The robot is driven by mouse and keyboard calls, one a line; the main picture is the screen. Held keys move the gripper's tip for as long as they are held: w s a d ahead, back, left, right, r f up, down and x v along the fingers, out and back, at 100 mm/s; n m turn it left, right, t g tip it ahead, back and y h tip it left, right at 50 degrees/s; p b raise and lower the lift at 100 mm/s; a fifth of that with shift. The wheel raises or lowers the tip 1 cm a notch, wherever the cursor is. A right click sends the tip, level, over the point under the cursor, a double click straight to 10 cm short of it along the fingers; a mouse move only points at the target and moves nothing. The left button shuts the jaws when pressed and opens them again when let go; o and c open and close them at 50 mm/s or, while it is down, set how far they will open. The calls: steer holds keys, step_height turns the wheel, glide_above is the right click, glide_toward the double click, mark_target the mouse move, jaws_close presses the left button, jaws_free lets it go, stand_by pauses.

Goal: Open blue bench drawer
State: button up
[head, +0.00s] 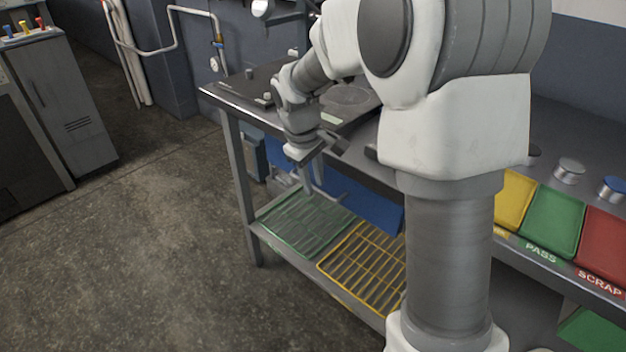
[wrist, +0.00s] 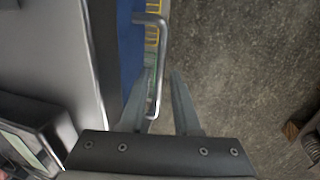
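The blue bench drawer (head: 372,208) sits under the bench top, its front partly hidden behind my arm and gripper in the head view. It looks shut. Its blue front also shows as a narrow strip in the wrist view (wrist: 129,60). A silver bar handle (wrist: 162,62) stands out from that front. My gripper (wrist: 164,74) is open, with one finger on each side of the handle bar in the wrist view. I cannot tell whether either finger touches it. In the head view my gripper (head: 322,150) is at the bench's front edge.
The bench top (head: 222,93) overhangs the drawer. Below are a green rack (head: 300,222) and a yellow rack (head: 365,268) on a lower shelf. Yellow, green and red trays lie at the right. The floor (head: 150,250) in front of the bench is clear.

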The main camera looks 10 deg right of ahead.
jaws_close()
stand_by(1.1)
